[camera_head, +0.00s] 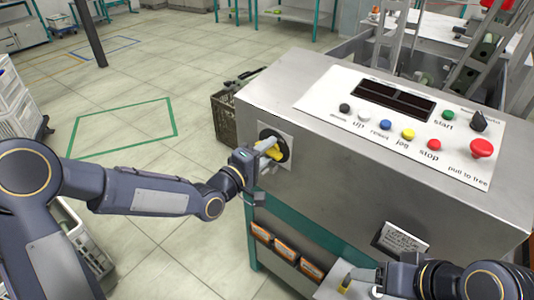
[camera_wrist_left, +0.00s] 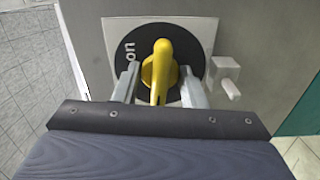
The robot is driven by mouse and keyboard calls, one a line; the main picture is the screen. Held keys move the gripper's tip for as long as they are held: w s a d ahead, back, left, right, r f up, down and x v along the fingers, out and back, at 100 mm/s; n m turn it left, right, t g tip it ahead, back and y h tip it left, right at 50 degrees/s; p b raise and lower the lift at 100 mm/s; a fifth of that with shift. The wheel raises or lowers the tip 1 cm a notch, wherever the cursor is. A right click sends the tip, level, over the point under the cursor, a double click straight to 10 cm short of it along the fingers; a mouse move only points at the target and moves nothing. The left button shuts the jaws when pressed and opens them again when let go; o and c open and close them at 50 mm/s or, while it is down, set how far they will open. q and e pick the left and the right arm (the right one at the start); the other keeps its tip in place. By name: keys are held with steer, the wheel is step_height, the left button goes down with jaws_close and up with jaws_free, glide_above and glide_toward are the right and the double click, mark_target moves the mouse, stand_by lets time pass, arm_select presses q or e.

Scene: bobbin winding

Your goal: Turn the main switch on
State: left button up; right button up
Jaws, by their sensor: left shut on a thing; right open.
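The main switch is a yellow handle on a round black dial, on a pale square plate at the left end of the grey machine cabinet. In the head view the handle (camera_head: 273,153) shows beside my left gripper (camera_head: 266,152). In the left wrist view the yellow handle (camera_wrist_left: 160,62) points up and down the picture, and the word "on" (camera_wrist_left: 130,51) shows on the dial left of it. My left gripper (camera_wrist_left: 161,82) is shut on the handle, one finger on each side. My right gripper (camera_head: 360,281) is open, low in front of the cabinet.
A sloped control panel (camera_head: 330,91) with coloured buttons and a red mushroom stop (camera_head: 481,148) tops the cabinet. A small grey latch (camera_wrist_left: 225,76) sits right of the switch. Orange-fronted bins (camera_head: 285,248) stand on a shelf below.

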arm_select(q)
steer(key=shift+f+m+b, duration=0.15)
steer(key=shift+m+b, duration=0.85)
steer(key=shift+m, duration=0.4)
steer(key=shift+m+b, duration=0.8)
steer(key=shift+b, duration=0.25)
steer(key=shift+m+b, duration=0.9)
steer(key=shift+m, duration=0.2)
